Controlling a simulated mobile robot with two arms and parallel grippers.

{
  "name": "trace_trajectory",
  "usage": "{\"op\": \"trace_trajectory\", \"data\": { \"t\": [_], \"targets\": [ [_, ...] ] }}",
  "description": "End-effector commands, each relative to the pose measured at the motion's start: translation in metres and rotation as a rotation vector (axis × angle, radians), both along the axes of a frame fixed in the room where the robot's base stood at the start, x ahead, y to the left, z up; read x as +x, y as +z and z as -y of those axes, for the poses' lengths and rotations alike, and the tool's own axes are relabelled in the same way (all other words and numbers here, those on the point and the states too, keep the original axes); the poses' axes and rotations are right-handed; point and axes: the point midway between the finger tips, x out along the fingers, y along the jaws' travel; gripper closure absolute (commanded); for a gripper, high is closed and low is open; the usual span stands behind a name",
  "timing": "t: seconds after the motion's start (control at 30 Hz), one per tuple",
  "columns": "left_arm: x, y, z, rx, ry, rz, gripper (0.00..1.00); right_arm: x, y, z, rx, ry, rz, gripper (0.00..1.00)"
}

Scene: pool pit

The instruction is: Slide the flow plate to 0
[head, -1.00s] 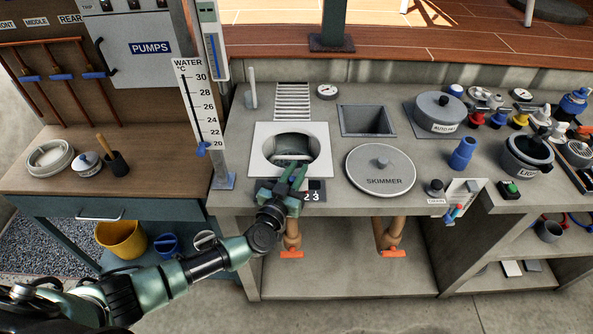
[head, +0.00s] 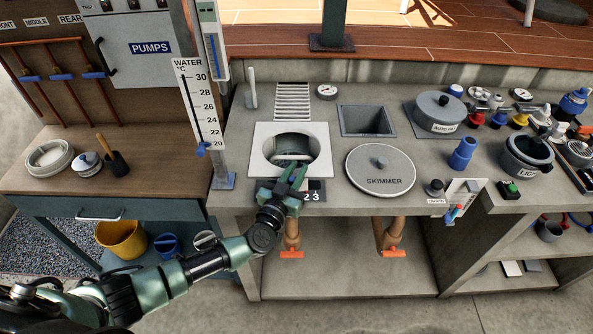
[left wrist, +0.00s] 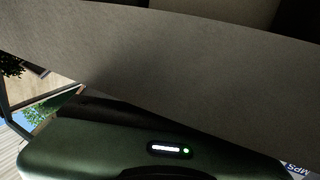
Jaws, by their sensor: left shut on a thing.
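The dark scale strip (head: 313,196) is on the front edge of the counter below the oval skimmer opening. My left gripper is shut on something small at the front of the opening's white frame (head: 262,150). I take it to be part of the flow plate, but the fingers cover it. My right gripper is not in view.
The round skimmer lid (head: 381,181) lies on the counter to the right of the gripper. A square dark recess (head: 368,120) is behind it. The water gauge post (head: 196,100) stands at the left. Pipes with orange handles (head: 291,254) hang under the counter.

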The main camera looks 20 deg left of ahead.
Motion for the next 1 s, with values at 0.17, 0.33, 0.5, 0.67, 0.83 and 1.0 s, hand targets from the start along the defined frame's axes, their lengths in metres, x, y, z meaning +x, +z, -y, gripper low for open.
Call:
{"op": "trace_trajectory", "data": {
  "t": [0.17,0.33,0.5,0.67,0.83,1.0],
  "targets": [
    [0.0,0.0,0.0,0.0,0.0,0.0,1.0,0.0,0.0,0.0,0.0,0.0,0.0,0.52],
    [-0.002,0.002,-0.007,0.002,0.003,-0.001,1.0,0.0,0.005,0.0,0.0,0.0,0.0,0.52],
    [-0.011,0.001,-0.038,0.004,0.005,-0.004,1.0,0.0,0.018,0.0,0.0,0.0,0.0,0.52],
    [-0.015,0.0,-0.053,0.002,0.002,-0.002,1.0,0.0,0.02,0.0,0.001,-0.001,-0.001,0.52],
    [-0.015,-0.001,-0.054,0.003,0.004,-0.001,1.0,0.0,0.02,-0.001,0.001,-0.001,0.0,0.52],
    [-0.015,-0.001,-0.055,0.003,0.004,-0.001,0.61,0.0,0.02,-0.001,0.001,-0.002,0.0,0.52]
  ]
}}
